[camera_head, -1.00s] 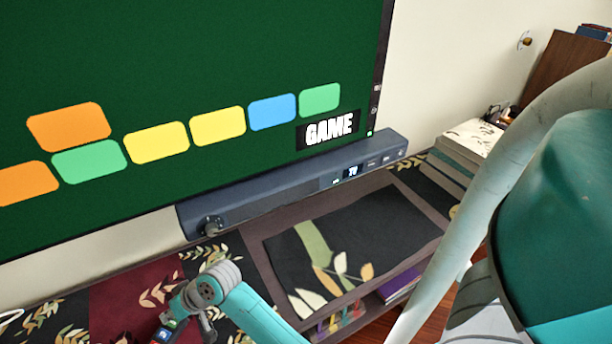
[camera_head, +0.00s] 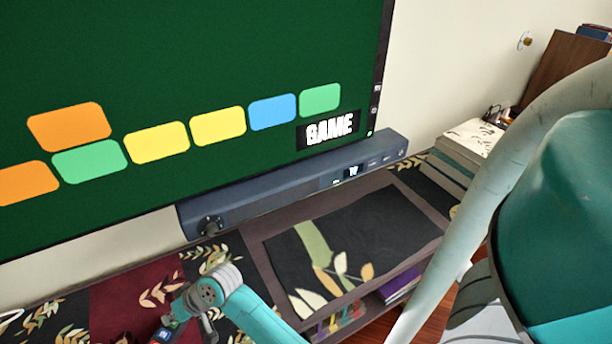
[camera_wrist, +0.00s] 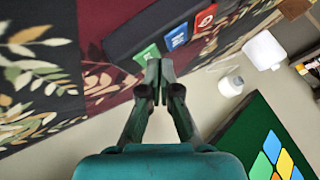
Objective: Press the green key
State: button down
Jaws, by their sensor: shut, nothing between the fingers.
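The green key (camera_wrist: 147,54) sits at the near end of a dark key panel (camera_wrist: 128,38) in the wrist view. A blue key (camera_wrist: 176,37) and a red key (camera_wrist: 206,16) follow it along the panel. My gripper (camera_wrist: 159,72) is shut and empty. Its fingertips appear right at the green key's lower right edge. I cannot tell whether they touch it. In the head view the blue key (camera_head: 163,335) shows at the bottom edge, beside my arm's end. My fingertips cannot be made out there.
A large screen (camera_head: 200,60) with coloured tiles hangs on the wall. A dark soundbar (camera_head: 270,197) lies below it. A stack of books (camera_head: 455,160) stands to the right. White rounded objects (camera_wrist: 262,50) show at the right in the wrist view.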

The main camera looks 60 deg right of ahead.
aim_at(175, 322)
dwell(0.3)
jog(key=shift+r, duration=0.65)
notch_tip(175, 322, up, 6)
dwell(0.7)
dwell(1.0)
